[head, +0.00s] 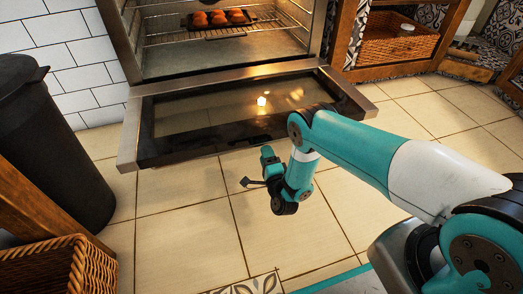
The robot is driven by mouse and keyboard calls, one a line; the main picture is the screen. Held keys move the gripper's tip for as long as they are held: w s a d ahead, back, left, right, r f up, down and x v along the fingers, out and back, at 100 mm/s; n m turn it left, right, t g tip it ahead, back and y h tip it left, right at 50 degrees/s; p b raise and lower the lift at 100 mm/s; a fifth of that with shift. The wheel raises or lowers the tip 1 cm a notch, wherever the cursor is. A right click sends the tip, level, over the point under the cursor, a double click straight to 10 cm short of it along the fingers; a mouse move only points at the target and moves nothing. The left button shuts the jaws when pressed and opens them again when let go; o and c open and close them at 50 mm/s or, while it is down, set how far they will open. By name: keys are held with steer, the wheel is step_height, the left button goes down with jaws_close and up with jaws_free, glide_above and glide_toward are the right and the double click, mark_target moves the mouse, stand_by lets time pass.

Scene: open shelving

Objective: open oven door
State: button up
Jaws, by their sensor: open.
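The oven (225,62) stands at the top middle of the head view. Its door (235,110) is folded down and lies roughly level, with the dark glass inner side facing up. The oven cavity is open to view. My gripper (248,183) is in front of the door, over the tiled floor, and holds nothing that I can see. It is open and looks apart from the door, though the exact gap is hard to judge. The door handle is hidden from this view.
Inside the oven, a dark tray with several orange-brown round items (219,18) sits on a wire rack (165,38). A black bin (50,140) stands at left, above a wicker basket (45,265). Another basket (397,45) sits on shelving at right. The floor between is clear.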

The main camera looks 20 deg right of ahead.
steer(key=shift+w+r+b, duration=0.25)
steer(key=shift+w+b, duration=0.65)
steer(key=shift+w, duration=0.5)
steer(key=shift+w+r+b, duration=0.2)
steer(key=shift+w+b, duration=0.7)
steer(key=shift+w, duration=0.5)
steer(key=shift+c, duration=0.2)
